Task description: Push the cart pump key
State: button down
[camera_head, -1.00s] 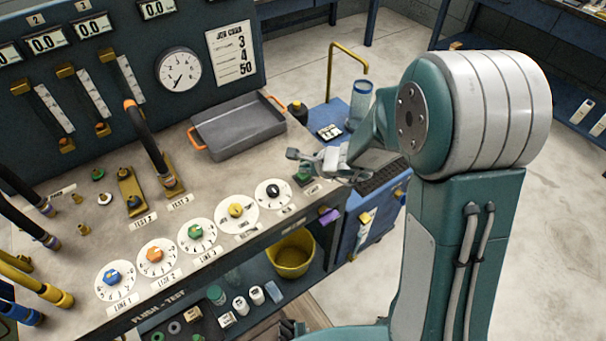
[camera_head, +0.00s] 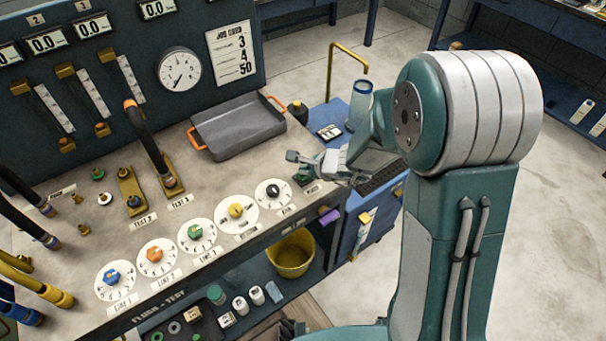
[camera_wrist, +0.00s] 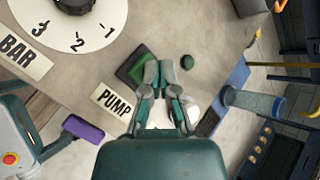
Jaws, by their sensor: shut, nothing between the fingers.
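The pump key is a green key in a dark square base (camera_wrist: 130,70), beside a white label reading PUMP (camera_wrist: 115,102) in the wrist view. In the head view the green key (camera_head: 302,180) sits near the right end of the bench, partly hidden by my gripper (camera_head: 300,160). My gripper (camera_wrist: 160,68) is shut and empty, fingertips together. In the wrist view the fingertips overlap the right part of the key and hide some of it. I cannot tell whether they touch it or hover just above.
A dial with a black knob (camera_head: 273,191) lies just left of the key. A grey tray (camera_head: 238,128) with orange handles stands behind it. A blue cart (camera_head: 372,222) with a clear cylinder (camera_head: 360,100) stands right of the bench. A yellow bucket (camera_head: 291,255) sits below.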

jog(key=shift+r, duration=0.9)
jog(key=shift+r, duration=3)
